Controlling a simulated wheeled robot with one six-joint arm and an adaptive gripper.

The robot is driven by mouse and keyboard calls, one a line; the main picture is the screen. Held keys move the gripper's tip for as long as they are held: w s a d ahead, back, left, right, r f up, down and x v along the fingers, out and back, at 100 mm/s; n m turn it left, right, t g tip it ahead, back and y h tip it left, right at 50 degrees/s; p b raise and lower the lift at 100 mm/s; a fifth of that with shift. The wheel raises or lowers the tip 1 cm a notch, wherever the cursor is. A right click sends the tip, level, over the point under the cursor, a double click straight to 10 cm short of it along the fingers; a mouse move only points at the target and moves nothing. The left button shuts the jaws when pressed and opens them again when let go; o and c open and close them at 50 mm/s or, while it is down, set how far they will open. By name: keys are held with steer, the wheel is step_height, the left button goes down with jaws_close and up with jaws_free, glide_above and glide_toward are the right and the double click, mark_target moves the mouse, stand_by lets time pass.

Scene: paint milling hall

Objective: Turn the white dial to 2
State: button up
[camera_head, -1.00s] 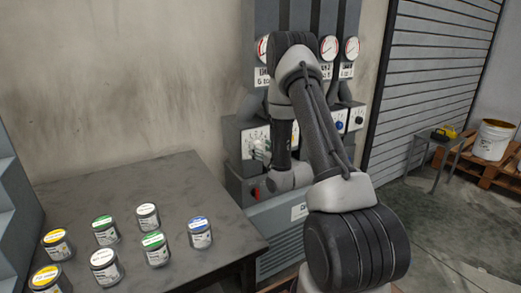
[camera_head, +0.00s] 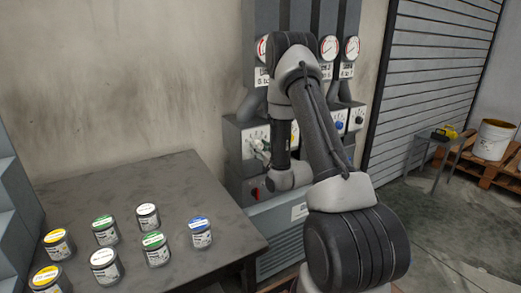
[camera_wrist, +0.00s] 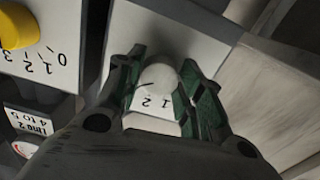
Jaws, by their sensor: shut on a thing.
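The white dial (camera_wrist: 158,77) sits on a pale panel (camera_wrist: 128,40) in the wrist view, between the two green-padded fingers of my gripper (camera_wrist: 165,84). My gripper is shut on it. The printed numbers 1 and 2 show just below the dial, between the fingers. A thin dark line lies by the dial above the 1; I cannot tell whether it is a pointer or a scale mark. The other numbers are hidden by the fingers. In the head view, my gripper (camera_head: 262,151) is at the leftmost panel (camera_head: 233,140), and the dial is too small to read.
A yellow knob (camera_wrist: 17,27) with its own scale is on the neighbouring panel. A blue knob (camera_head: 339,126) is further right, and a red switch (camera_head: 255,193) lies below. Gauges (camera_head: 328,48) hang above. Several paint jars (camera_head: 157,249) stand on the grey table (camera_head: 120,185).

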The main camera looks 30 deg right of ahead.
steer(key=n, duration=0.5)
steer(key=shift+n, duration=0.4)
steer(key=n, duration=0.5)
steer(key=shift+d+r, duration=0.1)
stand_by(0.3)
steer(key=o, duration=1)
steer(key=shift+s, duration=0.15)
steer(key=shift+s+d, duration=0.1)
steer(key=shift+s, duration=3.5)
